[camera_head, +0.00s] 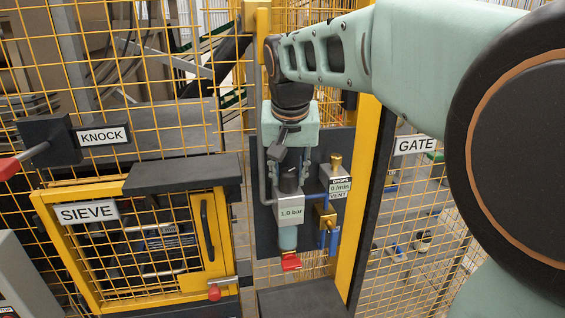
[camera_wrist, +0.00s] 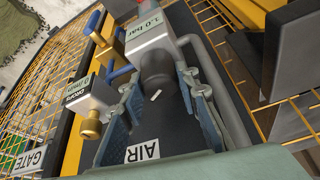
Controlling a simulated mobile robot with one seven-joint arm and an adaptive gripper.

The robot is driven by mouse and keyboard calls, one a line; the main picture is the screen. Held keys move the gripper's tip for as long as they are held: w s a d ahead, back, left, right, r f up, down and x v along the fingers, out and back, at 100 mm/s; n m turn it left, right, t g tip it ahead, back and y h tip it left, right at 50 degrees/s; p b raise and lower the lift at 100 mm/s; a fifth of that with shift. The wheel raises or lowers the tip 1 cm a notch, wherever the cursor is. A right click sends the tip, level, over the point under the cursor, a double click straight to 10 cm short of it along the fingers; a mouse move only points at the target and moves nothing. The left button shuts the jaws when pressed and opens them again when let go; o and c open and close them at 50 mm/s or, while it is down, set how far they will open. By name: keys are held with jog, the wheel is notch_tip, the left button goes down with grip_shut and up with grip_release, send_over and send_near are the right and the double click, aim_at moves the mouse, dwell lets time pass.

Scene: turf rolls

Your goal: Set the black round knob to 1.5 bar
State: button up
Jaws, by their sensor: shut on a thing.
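My gripper (camera_head: 288,175) reaches down from above. Its two blue-grey fingers stand on either side of the knob, shut on it; they also show in the wrist view (camera_wrist: 162,88). The fingers hide part of the knob's sides.
A brass valve with a "0 l/min" drops display (camera_head: 340,187) and blue pipes stand close right of the regulator. A red handle (camera_head: 291,262) hangs below. Yellow posts and mesh, the SIEVE door (camera_head: 205,230) and the KNOCK lever (camera_head: 40,150) flank it.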

jog(key=o, duration=0.9)
